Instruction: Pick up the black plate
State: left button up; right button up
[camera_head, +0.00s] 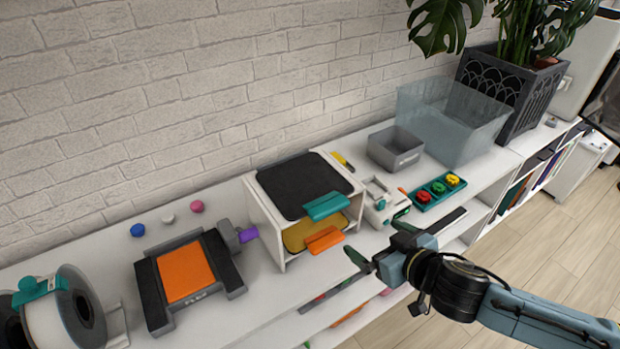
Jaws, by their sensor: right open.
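The black plate (298,183) lies flat on top of a small white rack (262,222) in the middle of the shelf top. A teal handle (327,206) sticks out from its front edge. My right gripper (376,246) is open and empty, in front of the rack and to the right of the teal handle. It is apart from the plate. My left gripper is not in the picture.
Below the black plate, the rack holds a yellow plate (303,235) with an orange handle (324,240). A black device with an orange pad (186,272) stands left. Right are a white-and-teal tool (381,201), a teal tray (437,191), a grey bin (396,148) and a clear box (451,120).

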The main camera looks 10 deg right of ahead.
send_near(333, 209)
jog(key=shift+y, duration=0.5)
jog(key=shift+d+p+x, duration=0.15)
jog(key=shift+p+x, duration=0.15)
jog(key=shift+x, duration=2)
jog(key=shift+d+p+x, duration=0.15)
jog(key=shift+p+x, duration=0.1)
jog(key=shift+x, duration=2.05)
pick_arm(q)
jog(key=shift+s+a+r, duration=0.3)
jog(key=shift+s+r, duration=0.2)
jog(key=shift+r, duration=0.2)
pick_arm(e)
jog(key=shift+f, duration=0.2)
jog(key=c, duration=0.7)
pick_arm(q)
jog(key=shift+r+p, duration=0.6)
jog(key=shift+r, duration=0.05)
pick_arm(e)
notch_tip(333, 209, up, 10)
jog(key=shift+r, duration=0.1)
